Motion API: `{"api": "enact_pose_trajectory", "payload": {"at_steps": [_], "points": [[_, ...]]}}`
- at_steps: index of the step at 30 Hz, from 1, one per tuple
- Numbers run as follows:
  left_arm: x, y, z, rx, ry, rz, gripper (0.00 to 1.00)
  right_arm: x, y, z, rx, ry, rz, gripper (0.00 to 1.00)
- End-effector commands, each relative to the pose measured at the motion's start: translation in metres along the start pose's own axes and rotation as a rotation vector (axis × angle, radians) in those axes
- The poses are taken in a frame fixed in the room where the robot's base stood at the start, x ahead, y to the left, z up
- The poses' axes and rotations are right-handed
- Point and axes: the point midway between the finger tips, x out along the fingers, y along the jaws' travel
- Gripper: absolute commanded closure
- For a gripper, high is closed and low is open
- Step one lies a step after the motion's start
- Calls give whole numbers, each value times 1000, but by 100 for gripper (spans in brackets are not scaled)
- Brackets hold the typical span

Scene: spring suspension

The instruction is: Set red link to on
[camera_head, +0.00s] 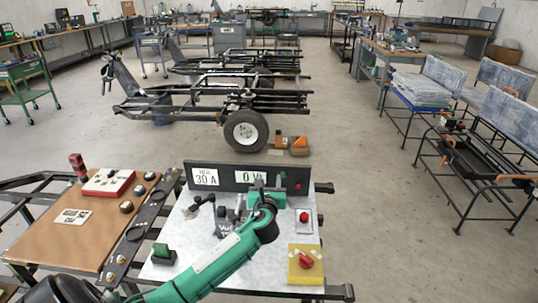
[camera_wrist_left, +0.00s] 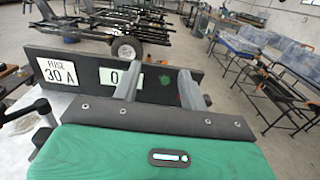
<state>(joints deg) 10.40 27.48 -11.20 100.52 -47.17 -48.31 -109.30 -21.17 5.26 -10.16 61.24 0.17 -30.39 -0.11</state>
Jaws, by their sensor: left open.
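Several red parts show on the bench, and I cannot tell for sure which one is the red link. A red knob (camera_head: 305,261) sits on a yellow box at the front right of the grey panel. A red button (camera_head: 304,216) sits on a pale plate behind it. My left gripper (camera_head: 262,187) is over the back of the panel, close to the black upright board (camera_head: 228,178). In the left wrist view its two fingers (camera_wrist_left: 160,85) are apart with nothing between them, in front of the board. My green arm hides part of the panel. My right gripper is not in view.
The board carries a "30 A" label (camera_head: 205,177) and a "0 V" display (camera_head: 250,177). A green switch (camera_head: 163,252) and black clamps (camera_head: 202,203) are on the panel. A red control box (camera_head: 108,182) lies on the brown board at left.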

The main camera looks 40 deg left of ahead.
Motion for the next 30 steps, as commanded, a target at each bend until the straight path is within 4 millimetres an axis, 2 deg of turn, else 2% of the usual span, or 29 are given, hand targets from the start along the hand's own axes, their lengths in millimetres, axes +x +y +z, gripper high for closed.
{"api": "enact_pose_trajectory", "payload": {"at_steps": [1, 6, 12, 17, 25, 26, 30], "points": [[0, 0, 17, 0, -4, -1, 57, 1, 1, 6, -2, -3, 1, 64], [0, 0, 56, 0, -4, -1, 57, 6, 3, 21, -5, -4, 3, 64], [0, 0, 87, 0, -2, -1, 57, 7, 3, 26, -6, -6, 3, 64], [0, 0, 96, 0, 0, -1, 57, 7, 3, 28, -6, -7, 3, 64], [0, 0, 98, 0, 1, 0, 57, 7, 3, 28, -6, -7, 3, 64], [0, 0, 98, 0, 1, 0, 61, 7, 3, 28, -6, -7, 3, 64], [-1, -2, 91, -37, -2, 2, 88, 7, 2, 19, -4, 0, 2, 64]]}}
